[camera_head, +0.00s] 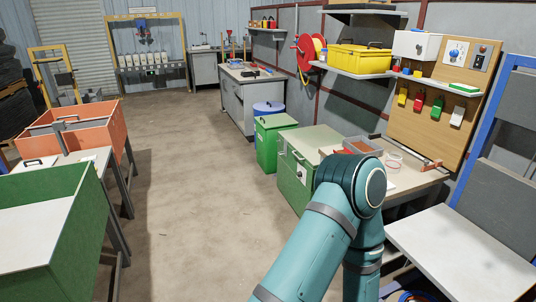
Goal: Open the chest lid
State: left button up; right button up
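A green chest (291,180) with a pale green top (312,140) stands right of the middle, beside the workbench. Its lid looks shut and lies flat. A small dark handle or latch (297,155) and a pale round fitting (300,171) show on its front. My teal arm rises from the bottom and bends in front of the chest's right side, hiding part of it. Neither of my grippers shows, so I cannot see whether either touches the chest.
A smaller green bin (268,148) with a handled lid stands just behind the chest. A workbench (408,180) holds a grey tray (362,146). An orange bin (90,127) and an open green bin (82,232) stand at left. The floor (190,200) between is clear.

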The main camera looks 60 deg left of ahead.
aim_at(307, 141)
jog(key=j+u, duration=0.1)
jog(key=u, duration=1.55)
jog(key=i+j+z, duration=0.4)
jog(key=i+j, duration=0.7)
jog(key=i, duration=0.7)
jog(key=i+j+z, duration=0.4)
jog(key=i+j, duration=1.25)
